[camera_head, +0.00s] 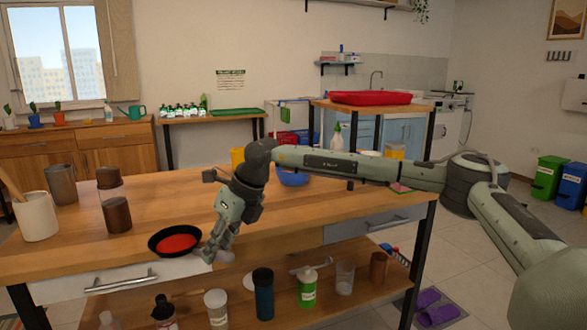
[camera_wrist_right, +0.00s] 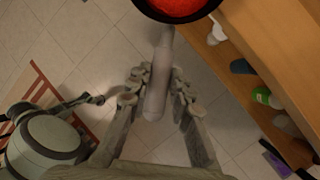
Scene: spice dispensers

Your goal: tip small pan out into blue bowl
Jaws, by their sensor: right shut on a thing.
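The small pan (camera_head: 160,243) is black with red contents (camera_head: 178,243). It sits level at the front edge of the wooden worktop, to the left of my right gripper (camera_head: 214,247). That gripper is shut on the pan's grey handle (camera_head: 224,256). In the right wrist view the handle (camera_wrist_right: 156,95) lies between the fingers (camera_wrist_right: 157,88), and the pan (camera_wrist_right: 176,15) is cut off at the top. The blue bowl (camera_head: 293,179) stands farther back on the worktop, partly hidden behind my right arm.
On the worktop (camera_head: 300,212), a cream utensil crock (camera_head: 36,217), a grey canister (camera_head: 61,184) and brown-filled jars (camera_head: 117,213) stand at left. A yellow container (camera_head: 237,157) is near the bowl. The lower shelf (camera_head: 190,308) holds bottles. The worktop's middle is mostly clear.

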